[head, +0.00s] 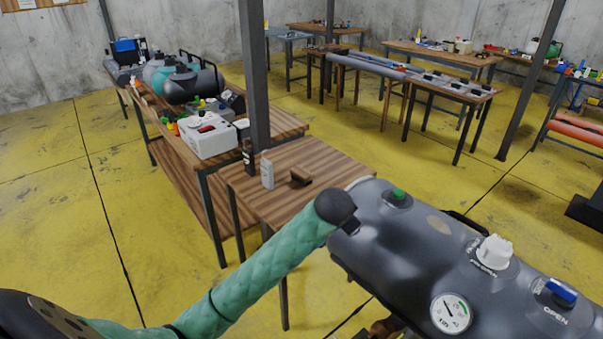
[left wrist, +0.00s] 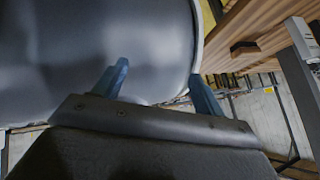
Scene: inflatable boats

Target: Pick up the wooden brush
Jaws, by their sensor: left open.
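The wooden brush (head: 300,176) is a small dark brown block on the small wooden table (head: 335,160), near its middle. It also shows as a dark block at the upper right of the left wrist view (left wrist: 245,48). My left arm reaches in from the lower left in a green sleeve and ends in a dark joint in front of the table; its gripper is hidden in the head view. In the left wrist view my left gripper (left wrist: 158,88) has its two blue fingers apart with no brush between them. The brush lies beyond the right finger. My right gripper is not in view.
A large grey inflatable tank (head: 430,235) with a gauge and valves stands right of my arm and fills much of the left wrist view. A grey container (head: 267,172) and dark bottle (head: 248,157) stand near the brush.

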